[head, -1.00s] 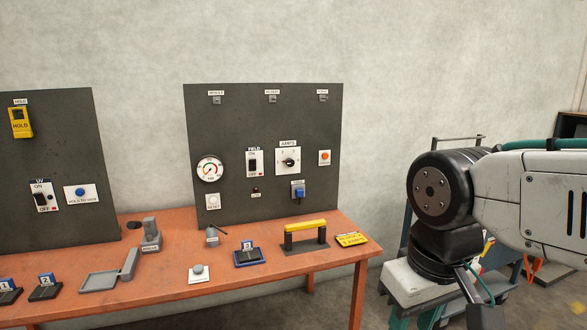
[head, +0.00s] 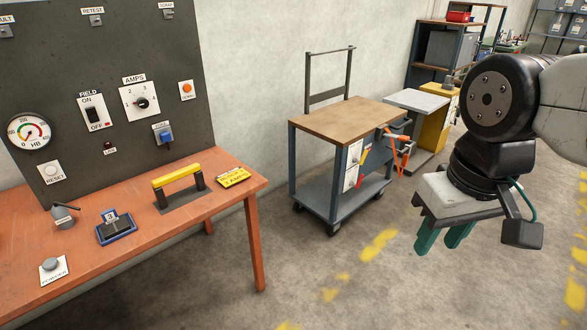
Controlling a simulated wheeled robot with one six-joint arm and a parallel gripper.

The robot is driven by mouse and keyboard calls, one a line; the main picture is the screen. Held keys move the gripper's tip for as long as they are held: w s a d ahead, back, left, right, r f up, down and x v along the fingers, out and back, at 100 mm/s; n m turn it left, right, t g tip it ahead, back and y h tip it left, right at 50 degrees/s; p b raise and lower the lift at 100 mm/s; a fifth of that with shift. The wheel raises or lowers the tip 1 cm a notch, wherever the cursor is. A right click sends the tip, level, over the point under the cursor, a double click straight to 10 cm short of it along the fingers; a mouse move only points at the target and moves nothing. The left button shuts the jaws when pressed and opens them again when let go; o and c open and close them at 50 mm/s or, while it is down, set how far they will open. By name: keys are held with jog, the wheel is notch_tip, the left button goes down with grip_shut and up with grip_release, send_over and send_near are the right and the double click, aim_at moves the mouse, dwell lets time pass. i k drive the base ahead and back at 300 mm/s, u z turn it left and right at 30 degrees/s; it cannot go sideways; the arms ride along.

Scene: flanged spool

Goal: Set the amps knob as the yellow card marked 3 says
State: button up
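The amps knob (head: 141,103) is a dark round knob on a white plate marked 1 to 4, on the grey upright panel. Its exact pointer setting is too small to tell. A yellow card (head: 233,177) with dark lettering lies at the right end of the orange bench; its text is too small to read surely. A blue-framed holder marked 3 (head: 116,229) stands on the bench. My gripper (head: 442,240) hangs at the right, over the floor, far from knob and card. Its two teal fingers are apart with nothing visible between them.
The orange bench (head: 150,250) carries a yellow-topped handle (head: 177,175), a push button (head: 50,264) and a small lever device (head: 64,215). A wheeled cart (head: 350,118) stands right of the bench against the wall. The floor in front of it is clear.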

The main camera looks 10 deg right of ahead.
aim_at(142, 103)
jog(key=z, duration=0.15)
jog(key=i, duration=0.5)
jog(key=u, duration=0.8)
jog(key=i, duration=1.1)
jog(key=z, duration=0.65)
